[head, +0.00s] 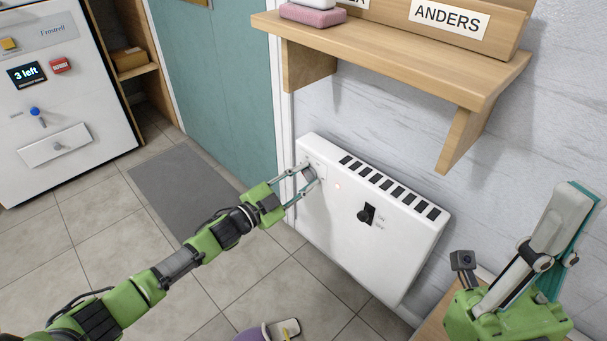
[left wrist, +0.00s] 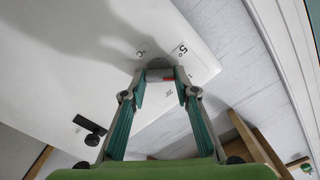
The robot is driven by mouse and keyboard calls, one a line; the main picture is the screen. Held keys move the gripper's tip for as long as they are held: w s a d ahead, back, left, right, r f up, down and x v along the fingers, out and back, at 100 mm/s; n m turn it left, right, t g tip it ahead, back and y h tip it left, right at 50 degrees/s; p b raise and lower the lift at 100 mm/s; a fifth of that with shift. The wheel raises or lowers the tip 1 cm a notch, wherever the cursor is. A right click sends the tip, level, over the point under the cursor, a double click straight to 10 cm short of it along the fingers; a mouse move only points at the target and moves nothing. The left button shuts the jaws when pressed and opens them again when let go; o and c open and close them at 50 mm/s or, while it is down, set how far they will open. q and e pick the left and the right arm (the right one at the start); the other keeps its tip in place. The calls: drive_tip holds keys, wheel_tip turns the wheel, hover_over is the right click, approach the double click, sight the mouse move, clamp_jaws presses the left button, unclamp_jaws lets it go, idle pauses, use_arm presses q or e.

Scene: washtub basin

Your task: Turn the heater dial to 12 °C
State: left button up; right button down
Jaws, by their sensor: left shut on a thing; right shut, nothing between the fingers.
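A white wall heater (head: 385,240) hangs below the wooden shelf. My left gripper (head: 309,179) is at its upper left front, shut on the heater dial (head: 309,172). In the left wrist view the grey dial (left wrist: 158,74) sits between the fingertips and shows a red mark. A "5°" label and a "°C" label stand beside the dial; smaller marks are too small to read surely. The exact setting cannot be told. My right gripper (head: 578,205) is shut and empty at the right, away from the heater.
A black switch (head: 366,214) and a small light (head: 338,186) are on the heater's front. The wooden shelf (head: 400,62) juts out above it. A grey mat (head: 185,190) lies on the tiled floor. A white appliance (head: 60,110) stands at the left.

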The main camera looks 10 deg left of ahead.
use_arm(q)
drive_tip(key=shift+f+m, duration=0.1)
drive_tip(key=shift+m, duration=1.5)
drive_tip(key=shift+s+m, duration=0.1)
drive_tip(key=shift+m, duration=0.2)
drive_tip(key=o, duration=1.1)
drive_tip(key=v, duration=1.2)
